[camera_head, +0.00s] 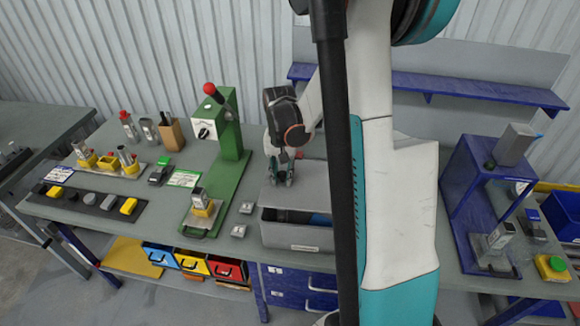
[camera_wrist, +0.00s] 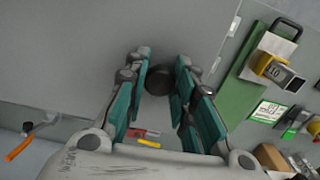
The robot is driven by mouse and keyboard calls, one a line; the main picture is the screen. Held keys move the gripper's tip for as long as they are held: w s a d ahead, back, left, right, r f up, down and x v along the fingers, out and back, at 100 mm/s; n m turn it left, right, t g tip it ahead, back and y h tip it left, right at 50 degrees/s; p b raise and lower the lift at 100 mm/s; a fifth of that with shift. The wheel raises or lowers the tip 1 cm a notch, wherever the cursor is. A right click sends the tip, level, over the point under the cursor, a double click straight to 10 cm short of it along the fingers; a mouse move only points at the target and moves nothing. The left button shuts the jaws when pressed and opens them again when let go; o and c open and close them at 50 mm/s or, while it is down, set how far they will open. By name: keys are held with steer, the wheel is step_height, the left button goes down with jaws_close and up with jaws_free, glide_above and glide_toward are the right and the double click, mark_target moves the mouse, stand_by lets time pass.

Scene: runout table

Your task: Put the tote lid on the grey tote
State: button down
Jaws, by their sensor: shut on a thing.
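The grey tote (camera_head: 290,237) stands on the green-grey table, left of my arm. Its front opening shows a dark inside and something blue. The grey tote lid (camera_head: 272,196) is over the back part of the tote; I cannot tell whether it touches the rim. My gripper (camera_head: 283,180) is above the lid, pointing down, shut on its knob. In the wrist view the lid (camera_wrist: 75,50) fills the upper left, and its dark knob (camera_wrist: 158,82) sits between the fingers. My arm hides the tote's right side.
A green lever press (camera_head: 228,130) stands left of the tote, with two small metal blocks (camera_head: 240,230) between them. A blue stand (camera_head: 475,170) is at the right. A blue shelf (camera_head: 440,85) runs along the back. Parts and a black strip (camera_head: 95,200) fill the left table.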

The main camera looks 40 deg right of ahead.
steer(key=shift+w+a, duration=0.4)
steer(key=shift+a, duration=0.1)
steer(key=shift+b, duration=0.3)
steer(key=shift+s+f, duration=0.1)
steer(key=shift+f, duration=0.25)
step_height(320, 180, down, 6)
steer(key=b, duration=0.5)
steer(key=shift+b, duration=0.4)
steer(key=shift+f+b, duration=0.5)
steer(key=c, duration=1.3)
jaws_free()
steer(key=shift+r, duration=0.15)
